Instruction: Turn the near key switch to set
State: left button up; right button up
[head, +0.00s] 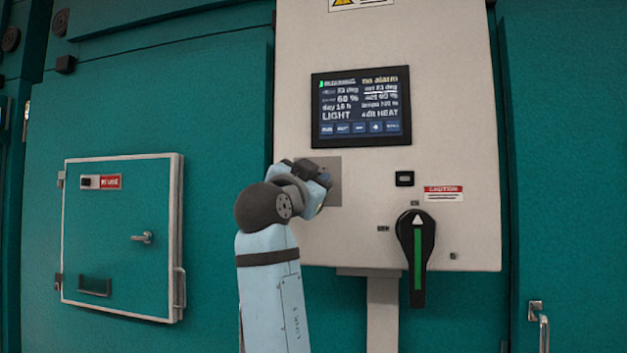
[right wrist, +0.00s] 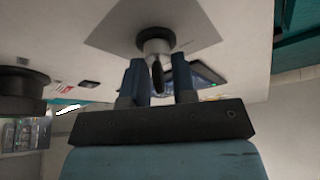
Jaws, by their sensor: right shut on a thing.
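The near key switch (right wrist: 156,42) shows in the right wrist view as a round metal barrel with a dark collar, on a square grey plate (right wrist: 190,22). A dark key (right wrist: 157,76) sticks out of it. My right gripper (right wrist: 158,68) has its two blue fingers on either side of the key and is shut on it. In the head view my right gripper (head: 320,184) is at the grey plate (head: 335,190) below the screen and hides the switch and key. The switch's position marks cannot be read. My left gripper is not in view.
The pale control cabinet (head: 455,100) carries a lit screen (head: 361,106) reading "no alarm" and "LIGHT". A black rotary handle (head: 417,255) with a green stripe sits to the right of my gripper. A small teal door (head: 120,235) is at the left.

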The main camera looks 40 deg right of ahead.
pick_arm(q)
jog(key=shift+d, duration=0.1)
pick_arm(e)
jog(key=o, duration=0.6)
jog(key=shift+a, duration=0.1)
jog(key=shift+s+a+f, duration=0.15)
jog(key=shift+s+a, duration=0.05)
jog(key=shift+a, duration=0.05)
pick_arm(q)
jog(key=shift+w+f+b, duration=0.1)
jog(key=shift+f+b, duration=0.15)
jog(key=shift+b, duration=0.6)
pick_arm(e)
jog(key=v, duration=1.3)
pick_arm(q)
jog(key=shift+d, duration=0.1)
pick_arm(e)
jog(key=shift+a, duration=0.1)
